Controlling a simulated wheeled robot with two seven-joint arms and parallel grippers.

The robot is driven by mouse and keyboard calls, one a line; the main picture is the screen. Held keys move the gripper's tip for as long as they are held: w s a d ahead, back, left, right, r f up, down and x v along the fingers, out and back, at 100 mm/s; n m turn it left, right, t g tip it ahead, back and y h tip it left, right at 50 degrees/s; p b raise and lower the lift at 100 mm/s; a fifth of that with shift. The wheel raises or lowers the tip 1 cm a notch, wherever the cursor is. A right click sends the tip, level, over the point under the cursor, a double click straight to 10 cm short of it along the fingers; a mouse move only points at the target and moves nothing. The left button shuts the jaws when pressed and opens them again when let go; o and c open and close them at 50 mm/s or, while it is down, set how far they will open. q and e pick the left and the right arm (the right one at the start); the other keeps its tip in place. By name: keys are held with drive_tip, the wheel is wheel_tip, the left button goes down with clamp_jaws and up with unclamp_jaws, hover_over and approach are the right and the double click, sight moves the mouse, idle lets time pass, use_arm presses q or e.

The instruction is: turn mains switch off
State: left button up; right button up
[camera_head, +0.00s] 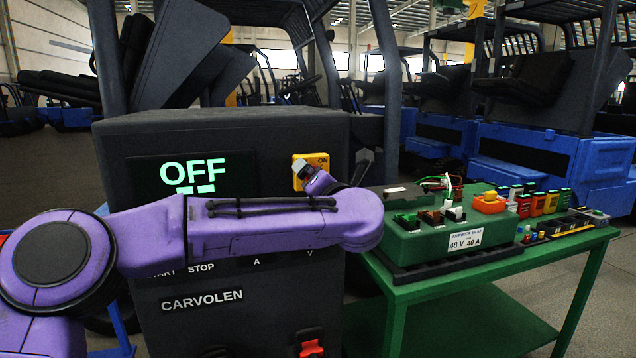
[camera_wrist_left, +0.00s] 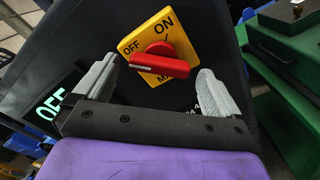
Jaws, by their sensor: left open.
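The mains switch (camera_wrist_left: 160,50) has a yellow plate with ON and OFF marks and a red rotary handle (camera_wrist_left: 165,65). The handle lies across the plate, its narrow left end near the OFF mark. In the head view the yellow plate (camera_head: 322,161) is on the dark cabinet's front, partly hidden by my arm. My left gripper (camera_wrist_left: 155,85) is open, with its grey fingers on either side of the handle and a visible gap to it. The cabinet display (camera_head: 192,175) reads OFF. My right gripper is out of view.
The dark cabinet marked CARVOLEN (camera_head: 202,301) stands in front, with a red part (camera_head: 312,348) low on it. A green table (camera_head: 480,272) at right carries a green box (camera_head: 425,245) and several coloured blocks. Forklifts stand behind.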

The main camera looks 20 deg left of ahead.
use_arm(q)
drive_tip(key=b+v, duration=0.1)
drive_tip(key=v, duration=0.8)
drive_tip(key=shift+s+d+b, duration=0.25)
drive_tip(key=shift+b, duration=0.05)
